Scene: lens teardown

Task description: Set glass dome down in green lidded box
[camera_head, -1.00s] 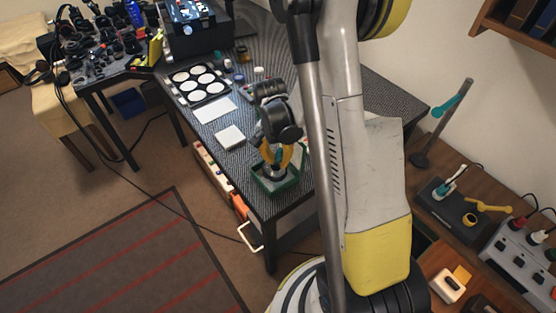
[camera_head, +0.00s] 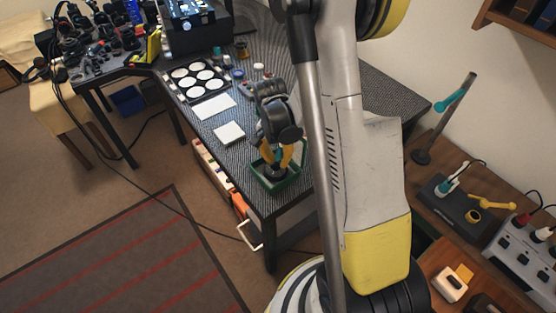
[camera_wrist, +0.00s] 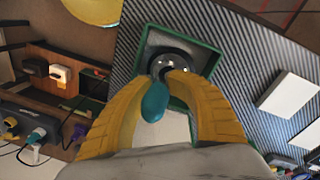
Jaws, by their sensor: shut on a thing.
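The green lidded box (camera_head: 262,186) stands open near the front end of the patterned work table. Its green rim also shows in the wrist view (camera_wrist: 217,62). My gripper (camera_head: 276,160) reaches down over the box with its yellow fingers. In the wrist view the fingertips (camera_wrist: 172,76) are shut on a dark round piece with a shiny centre, which I take for the glass dome (camera_wrist: 182,55). It is inside the box's outline; whether it touches the floor I cannot tell. A teal oval part (camera_wrist: 154,101) shows between the fingers.
A white square pad (camera_head: 229,133) and a white sheet (camera_head: 208,107) lie beside the box. Behind them is a black tray (camera_head: 185,92) with several white discs. Small jars (camera_head: 238,75) stand nearby. The table's front edge is close to the box.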

